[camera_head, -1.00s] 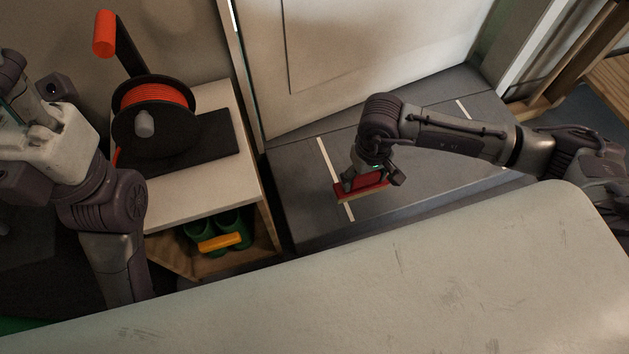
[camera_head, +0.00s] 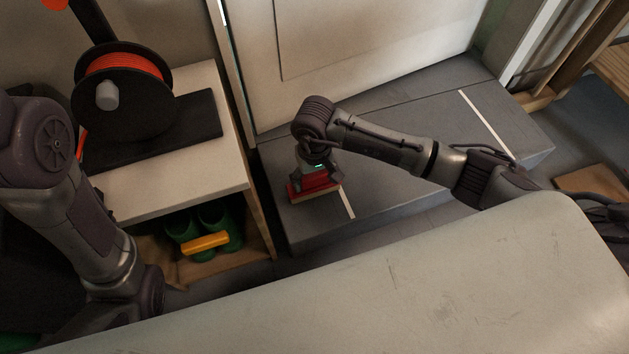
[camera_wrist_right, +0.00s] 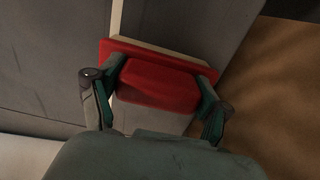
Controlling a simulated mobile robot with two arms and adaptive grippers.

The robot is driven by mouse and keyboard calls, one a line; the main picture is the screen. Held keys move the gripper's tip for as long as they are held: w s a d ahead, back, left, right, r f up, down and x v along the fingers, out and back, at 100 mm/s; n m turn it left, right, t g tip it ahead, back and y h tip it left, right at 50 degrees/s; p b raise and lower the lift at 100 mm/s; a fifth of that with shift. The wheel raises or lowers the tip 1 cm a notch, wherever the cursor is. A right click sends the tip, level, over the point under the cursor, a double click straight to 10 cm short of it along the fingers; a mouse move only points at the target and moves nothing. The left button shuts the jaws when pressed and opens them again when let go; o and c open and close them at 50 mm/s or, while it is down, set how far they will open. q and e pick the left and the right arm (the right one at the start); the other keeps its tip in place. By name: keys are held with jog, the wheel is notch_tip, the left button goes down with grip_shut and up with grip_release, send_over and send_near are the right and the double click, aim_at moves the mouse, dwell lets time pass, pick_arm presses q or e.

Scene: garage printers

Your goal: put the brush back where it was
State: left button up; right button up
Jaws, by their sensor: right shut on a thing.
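The brush is a red block with a pale lower edge. In the head view the brush (camera_head: 318,184) is at the left end of the grey step (camera_head: 395,190), beside the near white strip (camera_head: 347,203). I cannot tell whether it touches the step. My right gripper (camera_head: 316,177) comes down on it from above. In the right wrist view the brush (camera_wrist_right: 160,82) sits between the two fingers of the right gripper (camera_wrist_right: 158,86), which is shut on it. My left arm shows at the left, but its gripper is out of the picture.
A white-topped shelf unit (camera_head: 222,180) stands just left of the step, with a cable reel (camera_head: 122,95) on top and green boots (camera_head: 182,226) with a yellow-orange item (camera_head: 205,243) below. A pale door (camera_head: 370,40) is behind the step. The step's middle is clear.

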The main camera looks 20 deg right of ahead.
jog(key=shift+f, duration=0.15)
jog(key=o, duration=1.1)
jog(key=shift+c, duration=0.2)
